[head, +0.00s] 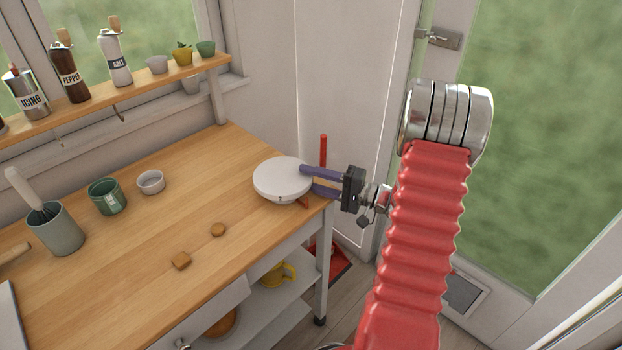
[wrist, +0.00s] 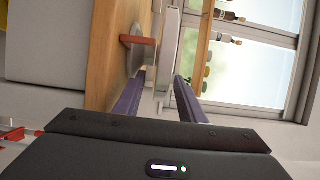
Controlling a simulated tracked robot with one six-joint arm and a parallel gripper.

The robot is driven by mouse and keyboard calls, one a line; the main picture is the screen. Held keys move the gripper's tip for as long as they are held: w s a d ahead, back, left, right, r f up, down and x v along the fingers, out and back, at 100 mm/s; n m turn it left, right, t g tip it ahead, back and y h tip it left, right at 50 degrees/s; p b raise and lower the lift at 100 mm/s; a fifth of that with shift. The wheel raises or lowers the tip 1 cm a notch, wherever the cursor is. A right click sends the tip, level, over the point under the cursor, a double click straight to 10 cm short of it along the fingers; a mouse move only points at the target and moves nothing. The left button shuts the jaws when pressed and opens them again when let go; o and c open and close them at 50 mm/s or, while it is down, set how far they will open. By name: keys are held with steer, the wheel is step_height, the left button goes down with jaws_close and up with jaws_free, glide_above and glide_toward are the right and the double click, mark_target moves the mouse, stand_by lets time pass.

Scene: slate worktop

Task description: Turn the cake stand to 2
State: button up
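The cake stand (head: 278,176) is a white round plate on a low base at the right end of the wooden worktop. In the wrist view the plate (wrist: 166,45) appears nearly edge-on. My gripper (head: 308,180) is at the plate's right edge, one purple finger above the rim and one below. In the wrist view the fingers (wrist: 160,76) stand apart with the plate's edge between them; I cannot tell whether they touch it. A reddish-brown bar (head: 304,202) shows under the plate.
Two small brown pieces (head: 181,261) lie in front of the stand. A white ramekin (head: 151,182), a green cup (head: 108,196) and a utensil pot (head: 55,228) stand left. A shelf (head: 130,88) with bottles runs behind. A wall (head: 345,80) is close behind the stand.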

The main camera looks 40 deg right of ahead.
steer(key=shift+c, duration=0.2)
jaws_close()
stand_by(0.4)
